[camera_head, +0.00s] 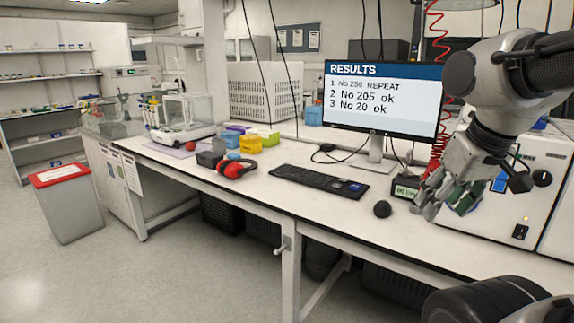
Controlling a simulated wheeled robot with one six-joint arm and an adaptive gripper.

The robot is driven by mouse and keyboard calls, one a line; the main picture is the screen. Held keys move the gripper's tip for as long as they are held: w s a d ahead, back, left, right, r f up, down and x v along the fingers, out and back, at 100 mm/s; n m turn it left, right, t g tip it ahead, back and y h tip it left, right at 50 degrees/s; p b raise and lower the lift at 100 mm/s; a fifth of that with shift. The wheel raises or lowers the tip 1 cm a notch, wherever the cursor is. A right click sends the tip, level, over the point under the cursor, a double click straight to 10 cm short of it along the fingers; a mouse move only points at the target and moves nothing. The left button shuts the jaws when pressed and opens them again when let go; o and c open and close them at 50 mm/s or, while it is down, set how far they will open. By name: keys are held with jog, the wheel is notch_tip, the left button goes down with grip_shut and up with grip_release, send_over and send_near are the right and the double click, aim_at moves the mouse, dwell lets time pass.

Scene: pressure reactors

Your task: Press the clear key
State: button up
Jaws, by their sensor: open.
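A monitor (382,98) on the bench reads "RESULTS", with lines "No 250 REPEAT", "No 205 ok" and "No 20 ok". A black keyboard (318,181) lies in front of it, with a blue patch at its right end. A small device with a lit green display (404,190) stands right of the monitor's foot. No key marked "clear" can be read. My gripper (445,203) is open and appears empty, pointing down over the bench beside the small device. It hides part of the white machine behind it.
A black mouse (382,209) lies near the bench's front edge, left of my gripper. A white machine (508,200) with a black knob and a blue panel stands at the right. Red ear defenders (237,169) and coloured boxes lie further left. The front bench strip is mostly clear.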

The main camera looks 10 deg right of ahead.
grip_shut()
dwell(1.4)
